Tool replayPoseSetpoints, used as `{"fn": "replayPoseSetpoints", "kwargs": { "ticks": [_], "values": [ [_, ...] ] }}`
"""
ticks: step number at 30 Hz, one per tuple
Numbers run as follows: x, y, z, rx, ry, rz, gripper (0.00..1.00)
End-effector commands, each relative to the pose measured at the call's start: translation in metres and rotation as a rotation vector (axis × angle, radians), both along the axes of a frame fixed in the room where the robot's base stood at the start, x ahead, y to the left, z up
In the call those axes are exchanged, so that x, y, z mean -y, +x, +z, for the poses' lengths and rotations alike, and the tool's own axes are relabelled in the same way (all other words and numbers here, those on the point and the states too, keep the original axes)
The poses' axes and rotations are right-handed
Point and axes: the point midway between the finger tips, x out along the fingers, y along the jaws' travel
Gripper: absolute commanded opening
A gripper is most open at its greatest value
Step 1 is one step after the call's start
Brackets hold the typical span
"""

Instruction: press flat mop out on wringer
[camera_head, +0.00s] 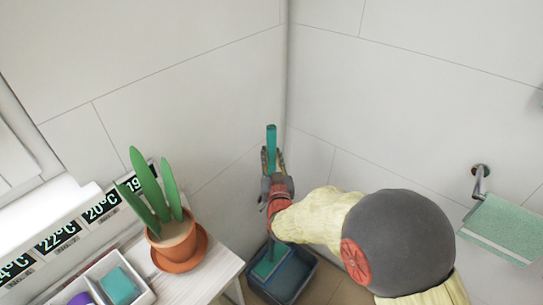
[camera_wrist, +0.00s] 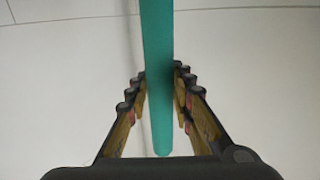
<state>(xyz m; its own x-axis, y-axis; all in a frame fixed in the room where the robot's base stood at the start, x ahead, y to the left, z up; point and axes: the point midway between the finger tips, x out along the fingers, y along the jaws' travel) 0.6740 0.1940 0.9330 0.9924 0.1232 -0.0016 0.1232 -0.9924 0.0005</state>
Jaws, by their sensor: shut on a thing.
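The flat mop's green handle (camera_head: 271,138) stands nearly upright in the corner in the head view. My gripper (camera_head: 271,160) is shut on the handle near its upper part. In the wrist view the green handle (camera_wrist: 157,70) runs between the fingers of my gripper (camera_wrist: 160,82). The lower handle is partly hidden by my arm. The green mop head (camera_head: 268,264) shows at the bottom, over or in a dark blue-grey bucket (camera_head: 292,281). I cannot tell whether the mop head touches the wringer.
A white shelf (camera_head: 205,277) at the left holds a potted plant (camera_head: 172,238) in a terracotta saucer and a white divided box (camera_head: 146,298). A towel (camera_head: 503,228) hangs from a holder on the right wall. Tiled walls meet close behind the handle.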

Motion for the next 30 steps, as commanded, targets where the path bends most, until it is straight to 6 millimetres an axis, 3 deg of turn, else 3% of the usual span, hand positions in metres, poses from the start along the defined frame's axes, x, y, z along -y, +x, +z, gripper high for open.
{"fn": "replayPoseSetpoints", "kwargs": {
  "ticks": [30],
  "values": [
    [0.000, 0.001, 0.101, 0.005, 0.001, 0.000, 0.00]
  ]
}}
